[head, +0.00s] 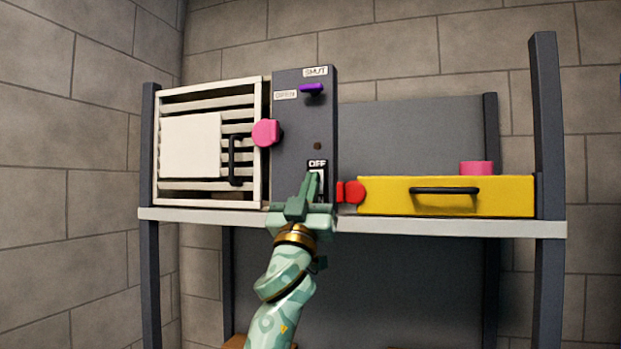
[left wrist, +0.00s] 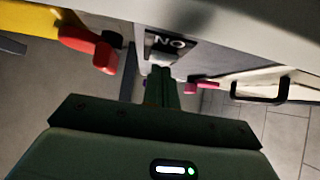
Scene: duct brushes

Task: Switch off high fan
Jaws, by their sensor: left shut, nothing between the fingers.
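The tall dark control panel (head: 290,160) stands on the shelf beside the white louvred unit. Low on it is a switch plate with an OFF label (head: 317,163) above a pale switch (head: 320,178). In the left wrist view its ON label (left wrist: 167,43) reads upside down, with the pale switch (left wrist: 163,60) beside it. My left gripper (head: 314,180) is shut and empty, its fingertips right at the switch and partly hiding it. I cannot tell whether they touch it or which way the switch is set. A small round brown spot (head: 317,146) sits above the plate. My right gripper is out of view.
The white louvred unit (head: 258,150) has a black handle (head: 235,160) and a pink knob (head: 266,133). A purple lever (head: 312,88) sits high on the panel. A red knob (head: 351,192) and yellow drawer (head: 445,203) are close right of my gripper. The shelf edge (head: 430,228) runs below.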

